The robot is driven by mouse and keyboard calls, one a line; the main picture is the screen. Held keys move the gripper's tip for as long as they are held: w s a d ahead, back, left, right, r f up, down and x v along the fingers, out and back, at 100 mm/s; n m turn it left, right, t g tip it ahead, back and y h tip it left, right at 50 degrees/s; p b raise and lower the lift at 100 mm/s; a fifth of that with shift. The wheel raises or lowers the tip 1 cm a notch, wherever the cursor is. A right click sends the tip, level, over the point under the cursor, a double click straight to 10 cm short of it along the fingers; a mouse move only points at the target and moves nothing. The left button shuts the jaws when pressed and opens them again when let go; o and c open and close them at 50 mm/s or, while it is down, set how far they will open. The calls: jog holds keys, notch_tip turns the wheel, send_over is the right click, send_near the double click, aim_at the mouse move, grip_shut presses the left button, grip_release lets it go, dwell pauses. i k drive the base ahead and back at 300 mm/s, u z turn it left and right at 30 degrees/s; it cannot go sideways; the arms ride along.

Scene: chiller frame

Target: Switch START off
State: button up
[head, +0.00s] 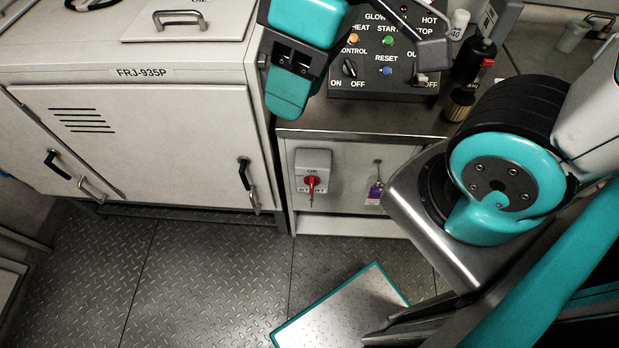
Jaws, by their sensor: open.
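The START switch (313,170) is a grey box on the pale front panel below the metal shelf. ON is printed at its top and START on its lower part. Its red handle (312,183) stands about upright, in line with the ON mark. My gripper (427,58) is partly in view at the top, in front of the control panel, above and right of the switch. It is open and apart from the switch. My teal wrist hides part of it.
A black control panel (385,70) with knobs and coloured buttons stands on the metal shelf (350,122). A purple tag (375,192) hangs right of the switch. A white cabinet (170,130) stands left. Bottles stand at the upper right.

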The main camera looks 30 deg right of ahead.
aim_at(311, 181)
jog(key=z, duration=2.75)
jog(key=k, duration=1.25)
jog(key=u, duration=1)
